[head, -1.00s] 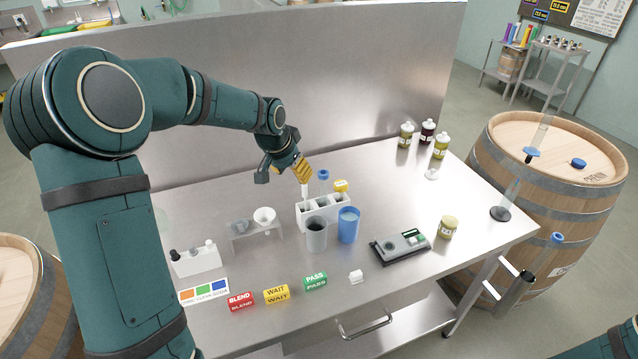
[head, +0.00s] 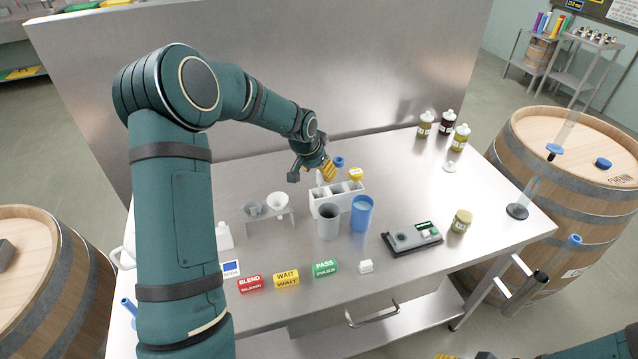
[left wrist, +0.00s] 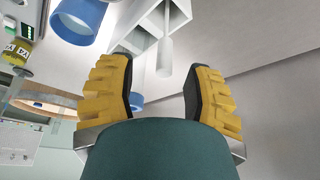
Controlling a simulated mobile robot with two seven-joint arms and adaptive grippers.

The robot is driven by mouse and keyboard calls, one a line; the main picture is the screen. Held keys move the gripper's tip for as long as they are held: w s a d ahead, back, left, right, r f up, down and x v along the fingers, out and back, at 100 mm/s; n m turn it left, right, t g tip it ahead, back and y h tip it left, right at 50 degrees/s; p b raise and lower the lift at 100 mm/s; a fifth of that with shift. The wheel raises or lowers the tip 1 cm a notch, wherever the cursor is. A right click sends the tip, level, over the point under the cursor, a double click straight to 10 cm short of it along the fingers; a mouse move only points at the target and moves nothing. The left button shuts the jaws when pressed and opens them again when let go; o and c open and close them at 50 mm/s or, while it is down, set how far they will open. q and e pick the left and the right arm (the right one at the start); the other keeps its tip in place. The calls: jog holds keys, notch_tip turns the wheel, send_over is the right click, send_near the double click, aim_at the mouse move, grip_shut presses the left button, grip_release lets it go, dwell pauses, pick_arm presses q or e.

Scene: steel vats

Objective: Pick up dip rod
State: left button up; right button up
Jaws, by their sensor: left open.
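The dip rod looks to be the slim white rod with a thicker end (left wrist: 165,57) in the left wrist view. It stands at the white rack, and its pale top (head: 319,178) shows at the rack's left end in the head view. The white rack (head: 325,208) has several compartments. My left gripper (head: 327,172) is open with yellow fingers, just above the rack. My right gripper (head: 465,356) barely shows at the bottom edge.
A grey cup (head: 328,222) and a blue cup (head: 362,213) stand in front of the rack. A small stand with funnels (head: 270,217) is left of it. A grey meter (head: 414,238) and a jar (head: 461,221) are to the right. A steel panel (head: 270,90) rises behind.

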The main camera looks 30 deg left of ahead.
aim_at(319, 192)
pick_arm(q)
jog(key=x, duration=0.4)
jog(key=shift+w+a, duration=0.1)
jog(key=shift+a, duration=0.1)
jog(key=shift+c, duration=0.4)
jog(key=c, duration=0.8)
